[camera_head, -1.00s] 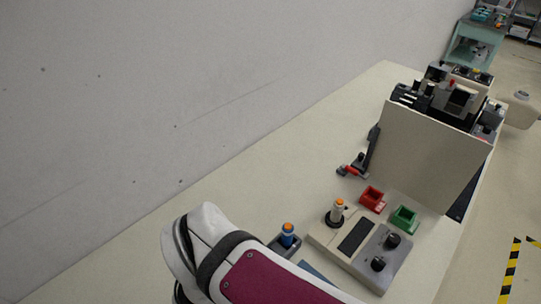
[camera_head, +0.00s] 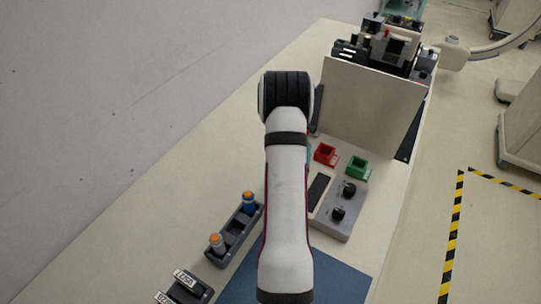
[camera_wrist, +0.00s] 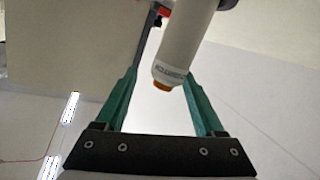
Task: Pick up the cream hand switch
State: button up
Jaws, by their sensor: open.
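The cream hand switch (camera_wrist: 187,45) shows large in the wrist view, a cream cylinder with dark lettering and an orange tip, slanting down from the top edge. My gripper (camera_wrist: 161,76) is open, with a teal finger on either side of the switch's lower end. The switch overlaps the right finger's tip in the picture; I cannot tell whether they touch. In the head view my arm hides the switch and nearly all of the gripper.
A grey control box (camera_head: 327,228) with black knobs stands right of my arm, with red (camera_head: 325,154) and green (camera_head: 358,167) holders behind it. A dark rack (camera_head: 236,232) with blue and grey orange-tipped switches stands left. An upright panel (camera_head: 370,105) rises behind.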

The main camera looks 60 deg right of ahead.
jog(key=a+f+m, duration=0.1)
jog(key=s+a+f+m+y, duration=0.1)
jog(key=f, duration=0.1)
jog(key=a+f, duration=0.1)
jog(key=f, duration=0.1)
jog(key=shift+s+a+f+m+g+y, duration=0.15)
jog(key=shift+s+a+m+g+y, duration=0.15)
jog(key=shift+a+m+y, duration=0.1)
jog(key=shift+f+x, duration=0.15)
jog(key=shift+x, duration=1.05)
jog(key=shift+f+x, duration=0.15)
jog(key=shift+x, duration=1.1)
jog(key=shift+a, duration=0.15)
grip_shut()
